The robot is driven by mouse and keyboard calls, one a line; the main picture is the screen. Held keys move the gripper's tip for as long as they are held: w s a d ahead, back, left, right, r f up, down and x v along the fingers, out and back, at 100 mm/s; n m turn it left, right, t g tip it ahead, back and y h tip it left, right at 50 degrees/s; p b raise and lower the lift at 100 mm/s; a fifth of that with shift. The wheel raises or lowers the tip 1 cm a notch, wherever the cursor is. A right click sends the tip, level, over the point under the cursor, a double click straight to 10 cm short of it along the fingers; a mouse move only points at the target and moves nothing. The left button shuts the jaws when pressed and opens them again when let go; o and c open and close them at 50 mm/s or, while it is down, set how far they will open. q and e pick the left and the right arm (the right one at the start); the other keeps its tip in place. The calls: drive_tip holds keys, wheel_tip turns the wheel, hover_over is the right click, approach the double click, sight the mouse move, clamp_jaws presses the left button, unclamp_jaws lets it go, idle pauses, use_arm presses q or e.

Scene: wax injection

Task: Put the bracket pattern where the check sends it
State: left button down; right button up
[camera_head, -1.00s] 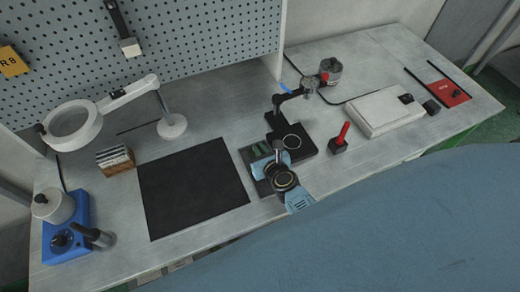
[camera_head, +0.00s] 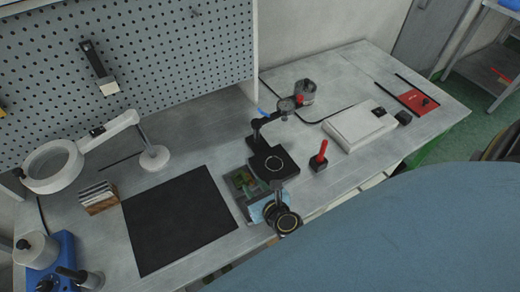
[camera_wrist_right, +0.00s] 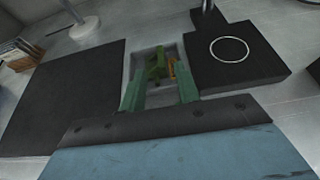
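A green bracket pattern (camera_wrist_right: 156,66) lies in a small grey tray (camera_head: 240,178), with a small orange piece (camera_wrist_right: 172,69) beside it in the right wrist view. My right gripper (camera_wrist_right: 160,82) is over the tray, its two green fingers apart on either side of the bracket. I cannot see contact with it. In the head view the blue right hand (camera_head: 262,209) is at the tray's near right corner and hides part of it. A dial gauge stand (camera_head: 258,142) with a black base and pale ring is just right of the tray. My left gripper is out of view.
A black mat (camera_head: 180,222) lies left of the tray. Further left are a slotted wooden block (camera_head: 101,207), a magnifier lamp (camera_head: 52,166) and a blue heater unit (camera_head: 62,250). To the right are a red-handled tool (camera_head: 321,153), a white box (camera_head: 358,127) and a red plate (camera_head: 413,99).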

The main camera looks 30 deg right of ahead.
drive_tip(key=shift+v, duration=1.85)
